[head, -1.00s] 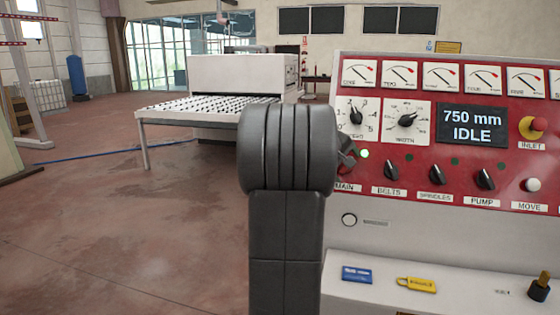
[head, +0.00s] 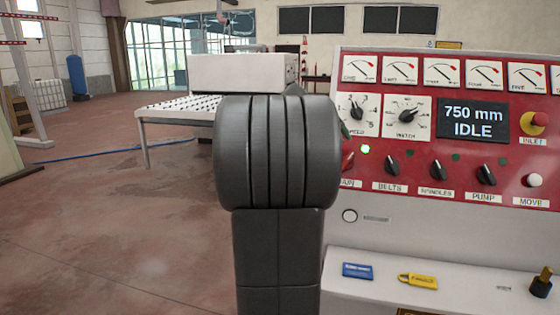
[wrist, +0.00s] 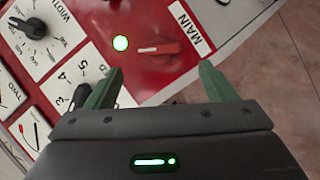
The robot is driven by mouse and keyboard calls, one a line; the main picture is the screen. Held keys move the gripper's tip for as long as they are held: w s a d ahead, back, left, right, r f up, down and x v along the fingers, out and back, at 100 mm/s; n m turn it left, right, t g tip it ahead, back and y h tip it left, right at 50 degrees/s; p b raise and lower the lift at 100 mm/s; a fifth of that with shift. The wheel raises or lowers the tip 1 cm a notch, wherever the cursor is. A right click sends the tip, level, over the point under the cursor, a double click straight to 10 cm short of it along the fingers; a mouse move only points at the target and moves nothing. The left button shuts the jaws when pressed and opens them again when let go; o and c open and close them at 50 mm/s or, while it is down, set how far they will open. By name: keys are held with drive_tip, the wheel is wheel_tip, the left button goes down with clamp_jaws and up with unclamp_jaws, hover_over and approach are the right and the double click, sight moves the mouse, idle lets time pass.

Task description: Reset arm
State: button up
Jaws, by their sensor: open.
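My gripper (wrist: 152,82) is open in the wrist view. Its two green fingers are spread, with nothing between them, in front of the red control panel (wrist: 85,45). The red MAIN switch (wrist: 165,49) lies beyond the fingertips, apart from them as far as I can tell, next to a lit green lamp (wrist: 121,43). In the head view my dark arm hides nearly all of the gripper and stands in front of the panel's left edge. The MAIN switch (head: 347,161) shows there beside the arm. The display (head: 472,124) reads 750 mm IDLE.
The panel carries a row of gauges (head: 441,73), several black knobs and a red INLET button (head: 534,122). A blue card (head: 357,271) and a yellow padlock-shaped tag (head: 417,281) lie on the ledge below. A roller table (head: 178,108) stands behind.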

sight(346, 162)
drive_tip(key=v, duration=0.6)
drive_tip(key=p+x, duration=0.1)
drive_tip(key=x, duration=1.3)
drive_tip(key=shift+w+d+f, duration=0.1)
drive_tip(key=shift+d+f, duration=0.05)
drive_tip(key=shift+f, duration=0.05)
drive_tip(key=shift+n+h+b, duration=0.3)
drive_tip(key=shift+n, duration=0.3)
drive_tip(key=shift+s+n+t+h+b, duration=0.2)
drive_tip(key=shift+n+t+h+b, duration=0.25)
drive_tip(key=shift+n, duration=0.35)
drive_tip(key=shift+w+n+t+b, duration=0.1)
drive_tip(key=shift+n+t+b, duration=0.15)
drive_tip(key=shift+n+b, duration=0.4)
drive_tip(key=shift+n+t+h, duration=0.35)
drive_tip(key=shift+n+t, duration=0.05)
drive_tip(key=shift+n, duration=0.65)
drive_tip(key=n+t+b, duration=0.2)
drive_tip(key=n, duration=0.3)
drive_tip(key=shift+f+b, duration=0.1)
drive_tip(key=shift+b, duration=0.3)
drive_tip(key=v, duration=0.8)
drive_tip(key=shift+s+a+n+b, duration=0.3)
drive_tip(key=shift+b, duration=0.15)
